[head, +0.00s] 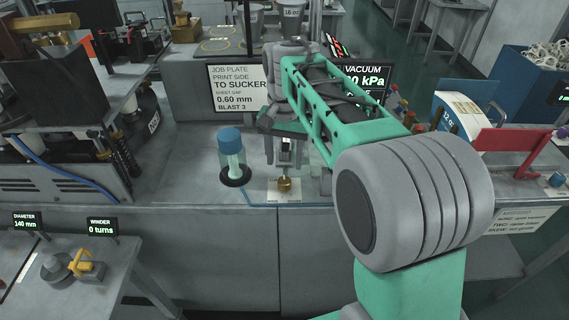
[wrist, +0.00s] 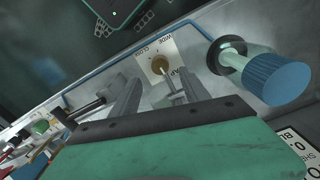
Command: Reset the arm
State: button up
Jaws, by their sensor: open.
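My arm reaches across the bench in the head view, with my gripper (head: 284,150) hanging low over the bench's front part. In the wrist view my gripper (wrist: 160,80) shows two grey fingers spread apart with nothing held between them. A small brass knob (head: 284,184) on a pale plate stands just below and in front of the fingers. The knob also shows in the wrist view (wrist: 160,64), beyond the fingertips, on a plate lettered "WIDE" and "CLOSE". The fingers appear apart from the knob. My arm hides part of the bench behind it.
A clear cylinder with a blue cap (head: 230,148) stands close left of my gripper. A "JOB PLATE" sign (head: 237,88) and a partly hidden vacuum display (head: 364,78) stand behind. A red panel (head: 512,153) is at right. Bare bench (head: 180,175) lies left of the cylinder.

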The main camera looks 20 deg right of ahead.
jog(key=s+f+n+t, duration=0.1)
jog(key=s+f+n, duration=0.1)
jog(key=s, duration=0.5)
jog(key=s+f+n+t, duration=0.2)
jog(key=s+f+n, duration=0.1)
jog(key=s, duration=0.5)
jog(key=shift+f+n+t, duration=0.15)
jog(key=shift+n+t, duration=0.15)
jog(key=shift+n, duration=0.3)
